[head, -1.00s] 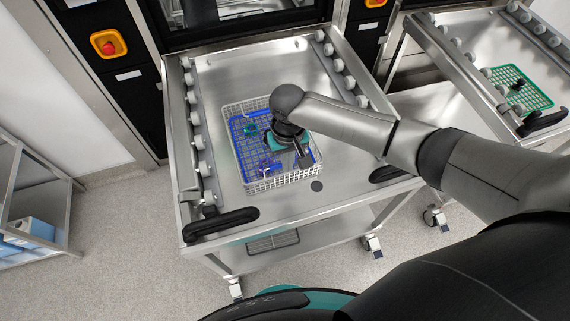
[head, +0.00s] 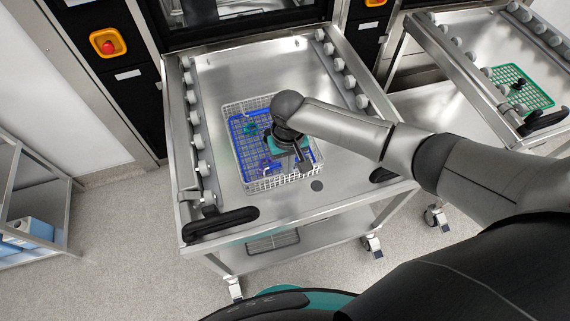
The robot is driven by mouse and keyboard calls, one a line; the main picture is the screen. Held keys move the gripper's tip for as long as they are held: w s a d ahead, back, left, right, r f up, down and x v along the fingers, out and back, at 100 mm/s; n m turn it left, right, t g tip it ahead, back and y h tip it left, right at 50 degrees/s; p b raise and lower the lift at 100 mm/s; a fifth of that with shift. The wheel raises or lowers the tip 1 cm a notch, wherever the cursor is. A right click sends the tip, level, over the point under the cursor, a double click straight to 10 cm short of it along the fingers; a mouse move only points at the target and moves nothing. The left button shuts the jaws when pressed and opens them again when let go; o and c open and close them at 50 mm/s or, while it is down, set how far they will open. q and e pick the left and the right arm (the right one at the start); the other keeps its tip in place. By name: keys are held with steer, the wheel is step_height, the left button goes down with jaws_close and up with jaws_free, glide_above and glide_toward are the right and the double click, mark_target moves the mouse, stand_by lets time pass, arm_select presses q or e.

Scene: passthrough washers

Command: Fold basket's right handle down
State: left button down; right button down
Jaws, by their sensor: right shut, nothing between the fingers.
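The basket (head: 262,184) is a white wire basket with a blue mesh mat (head: 242,130) inside, standing on the steel trolley top in the head view. My right gripper (head: 290,157) is over the right part of the basket, pointing down. It is shut with nothing held. My right arm and wrist hide the basket's right side, so I cannot make out the right handle or whether the fingers touch it. My left gripper is out of view.
The steel trolley (head: 225,75) has roller rails along both sides and black handles (head: 221,225) at the front. A second trolley with a green mesh basket (head: 525,86) is at the right. A shelf rack stands at the far left. The trolley top behind the basket is clear.

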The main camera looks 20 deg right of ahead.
steer(key=shift+w+a+f+b, duration=0.1)
steer(key=shift+w+f+b, duration=0.25)
steer(key=shift+w+b, duration=0.35)
steer(key=shift+w+a+f+b, duration=0.1)
steer(key=shift+w+f+b, duration=0.25)
steer(key=shift+w, duration=0.5)
steer(key=shift+w+r+b, duration=0.1)
steer(key=shift+w+b, duration=1.55)
steer(key=shift+w, duration=0.55)
step_height(320, 180, up, 7)
steer(key=p, duration=0.8)
